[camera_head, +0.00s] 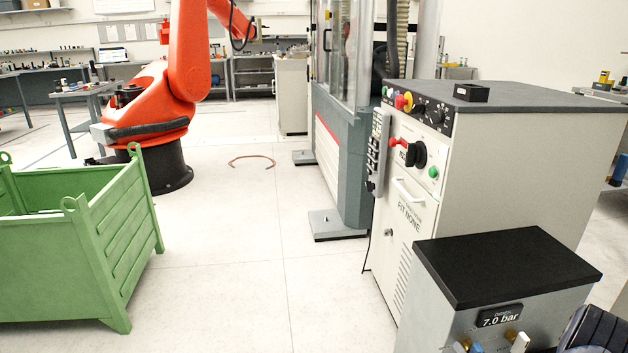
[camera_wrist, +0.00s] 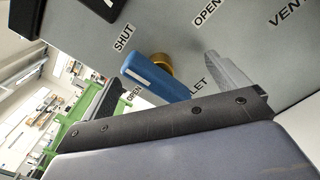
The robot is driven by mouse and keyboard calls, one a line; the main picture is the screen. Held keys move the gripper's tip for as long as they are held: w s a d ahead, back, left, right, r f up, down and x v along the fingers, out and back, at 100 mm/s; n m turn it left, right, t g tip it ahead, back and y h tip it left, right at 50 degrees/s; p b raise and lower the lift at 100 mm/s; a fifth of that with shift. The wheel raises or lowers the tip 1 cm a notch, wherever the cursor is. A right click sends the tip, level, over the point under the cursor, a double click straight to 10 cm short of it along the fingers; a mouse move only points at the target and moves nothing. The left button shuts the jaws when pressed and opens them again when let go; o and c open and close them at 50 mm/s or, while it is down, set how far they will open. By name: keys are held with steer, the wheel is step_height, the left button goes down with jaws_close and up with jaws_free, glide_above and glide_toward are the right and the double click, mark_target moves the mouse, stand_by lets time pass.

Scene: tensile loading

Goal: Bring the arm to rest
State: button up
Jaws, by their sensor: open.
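My gripper (camera_wrist: 165,72) is open in the wrist view, with a dark finger on the left and a paler grey finger on the right. A blue valve handle (camera_wrist: 155,77) on a brass stem lies between the fingers, in front of a grey panel (camera_wrist: 235,45). I see no finger closed on it; whether either touches it I cannot tell. Labels SHUT, OPEN and VENT are printed on the panel.
A taller white cabinet (camera_head: 400,235) with buttons and a red-handled switch stands behind the grey one. A testing machine (camera_head: 335,150) stands beyond it. A green crate (camera_head: 125,235) is at left, with an orange robot arm (camera_head: 150,105) behind. The floor between is mostly clear.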

steer(key=n+b, duration=0.1)
steer(key=n, duration=0.5)
steer(key=shift+n, duration=0.4)
steer(key=shift+s, duration=0.6)
